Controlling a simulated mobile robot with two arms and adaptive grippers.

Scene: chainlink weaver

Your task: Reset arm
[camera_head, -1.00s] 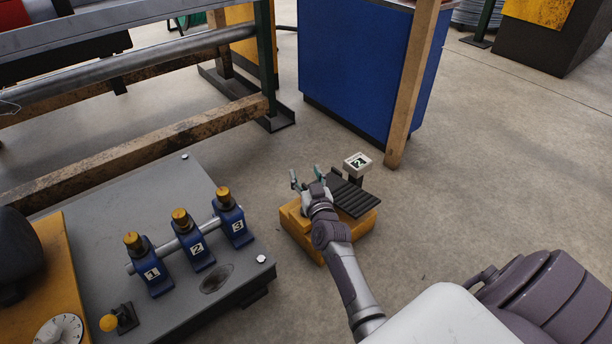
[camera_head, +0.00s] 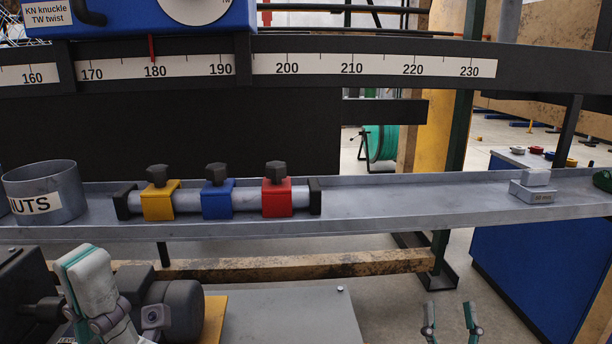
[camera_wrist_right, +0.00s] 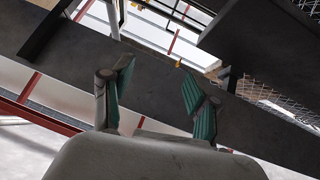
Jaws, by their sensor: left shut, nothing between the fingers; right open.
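My left gripper (camera_head: 88,282) is at the lower left of the head view, in front of the shelf. Its pale and teal fingers are together with nothing between them. My right gripper (camera_head: 450,322) shows only its two teal-padded fingertips at the bottom edge, right of centre. They are apart and empty, below the shelf front. In the right wrist view the right gripper (camera_wrist_right: 158,97) also shows its fingers spread, with nothing between them. Dark beams lie beyond the fingers.
A grey shelf (camera_head: 410,207) crosses the head view. It carries a round bin (camera_head: 62,180), a bar with yellow (camera_head: 159,205), blue (camera_head: 217,205) and red (camera_head: 277,202) blocks, and grey gauge blocks (camera_head: 532,193). A blue cabinet (camera_head: 545,275) stands right.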

